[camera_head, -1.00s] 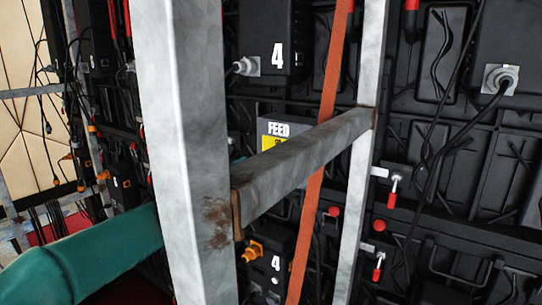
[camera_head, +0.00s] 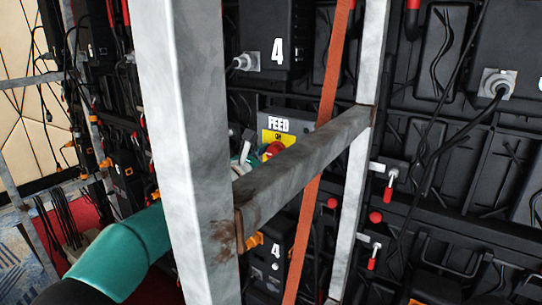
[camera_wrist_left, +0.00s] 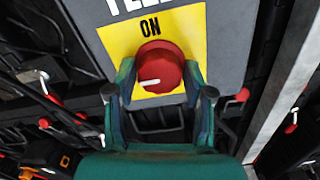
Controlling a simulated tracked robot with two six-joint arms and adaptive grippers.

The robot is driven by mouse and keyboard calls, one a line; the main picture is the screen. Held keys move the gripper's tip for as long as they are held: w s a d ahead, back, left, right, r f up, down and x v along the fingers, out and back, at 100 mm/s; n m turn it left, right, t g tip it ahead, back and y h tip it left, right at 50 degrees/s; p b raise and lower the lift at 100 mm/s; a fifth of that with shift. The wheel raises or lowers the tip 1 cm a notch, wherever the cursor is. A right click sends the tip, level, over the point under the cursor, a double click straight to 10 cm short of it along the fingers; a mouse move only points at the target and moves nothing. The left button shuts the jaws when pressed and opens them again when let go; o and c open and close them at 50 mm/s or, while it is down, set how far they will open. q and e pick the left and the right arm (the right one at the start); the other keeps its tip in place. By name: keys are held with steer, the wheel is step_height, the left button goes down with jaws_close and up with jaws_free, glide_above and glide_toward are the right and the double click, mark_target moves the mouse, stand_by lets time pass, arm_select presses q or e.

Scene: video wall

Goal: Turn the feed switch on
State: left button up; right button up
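The feed switch is a red round knob (camera_wrist_left: 160,68) on a yellow plate (camera_wrist_left: 120,40) marked ON above it, on a grey FEED box (camera_wrist_left: 225,25). The knob's white mark points left, away from ON. In the head view the knob (camera_head: 272,150) shows just above a crossbeam, which hides its lower part. My left gripper (camera_wrist_left: 159,78) has one teal finger on each side of the knob. The fingers are apart; whether they touch it is unclear. In the head view the gripper (camera_head: 250,153) is partly hidden by the frame. My right gripper is in neither view.
A grey metal upright (camera_head: 185,150) and a rusty crossbeam (camera_head: 300,165) stand in front of the box. An orange strap (camera_head: 325,110) runs down beside it. Black panels with cables (camera_head: 450,150) fill the right. Red-handled latches (camera_head: 388,192) stick out there.

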arm_select(q)
steer(key=c, duration=0.7)
steer(key=shift+o, duration=0.2)
